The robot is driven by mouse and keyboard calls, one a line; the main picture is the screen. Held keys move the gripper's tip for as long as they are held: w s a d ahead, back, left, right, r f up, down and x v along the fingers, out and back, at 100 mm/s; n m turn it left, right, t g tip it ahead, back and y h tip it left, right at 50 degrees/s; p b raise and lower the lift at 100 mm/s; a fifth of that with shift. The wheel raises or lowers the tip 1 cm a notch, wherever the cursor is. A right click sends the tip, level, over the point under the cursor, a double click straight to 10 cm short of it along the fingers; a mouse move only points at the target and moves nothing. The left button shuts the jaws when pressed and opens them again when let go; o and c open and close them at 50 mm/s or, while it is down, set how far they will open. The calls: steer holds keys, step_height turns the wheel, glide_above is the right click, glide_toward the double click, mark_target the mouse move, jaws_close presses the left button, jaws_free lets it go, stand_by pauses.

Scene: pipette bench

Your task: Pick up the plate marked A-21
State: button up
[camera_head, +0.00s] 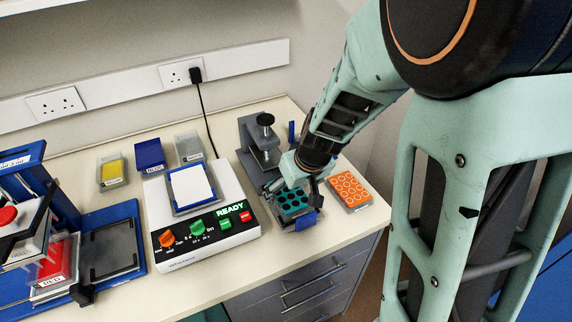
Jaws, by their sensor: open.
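A plate with teal wells (294,203) sits in a holder at the front of a dark grey press-like device (249,150). A plate with orange wells (350,187) lies on the bench just to the right. I cannot read A-21 on either plate. My gripper (301,187) is open and points down, at or just above the back part of the teal-well plate. It hides part of that plate, and I cannot tell whether it touches it.
A white bench unit (203,240) with knobs and a READY display carries a white-topped blue tray (173,207). Yellow (111,171), blue (150,154) and grey (188,146) boxes stand behind it. A blue station (128,211) with a red box (53,263) is at left.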

steer(key=shift+x, duration=1.5)
steer(key=shift+w+r, duration=0.1)
steer(key=c, duration=1.4)
steer(key=shift+o, duration=0.2)
